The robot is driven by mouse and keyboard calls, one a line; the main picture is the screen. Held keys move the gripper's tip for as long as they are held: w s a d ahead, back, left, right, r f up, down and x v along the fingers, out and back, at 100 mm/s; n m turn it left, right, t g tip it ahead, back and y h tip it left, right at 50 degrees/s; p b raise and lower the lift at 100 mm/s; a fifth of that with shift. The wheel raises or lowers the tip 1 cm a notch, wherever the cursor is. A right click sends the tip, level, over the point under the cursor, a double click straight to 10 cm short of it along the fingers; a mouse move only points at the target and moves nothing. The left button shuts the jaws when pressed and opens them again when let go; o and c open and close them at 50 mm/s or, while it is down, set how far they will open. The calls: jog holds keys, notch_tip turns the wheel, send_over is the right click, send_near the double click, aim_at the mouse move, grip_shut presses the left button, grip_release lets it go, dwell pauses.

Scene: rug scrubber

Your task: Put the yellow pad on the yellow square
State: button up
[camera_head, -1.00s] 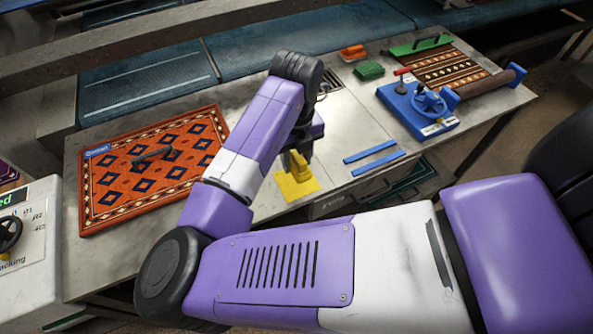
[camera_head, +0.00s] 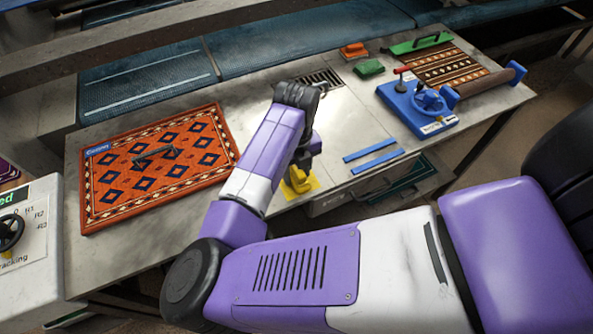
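The yellow square (camera_head: 313,182) is a flat patch on the metal table's front part. The yellow pad (camera_head: 298,178) is a block with a raised handle. It appears to rest on the square, with my arm just behind and above it.
An orange patterned rug (camera_head: 160,165) with a dark handle lies at left. Two blue strips (camera_head: 372,155) lie right of the square. Farther right are a blue device with a wheel (camera_head: 420,105), a green block (camera_head: 369,68) and an orange brush (camera_head: 353,50). Bare metal lies between.

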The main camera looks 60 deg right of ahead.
jog(key=o, duration=0.3)
jog(key=shift+r, duration=0.1)
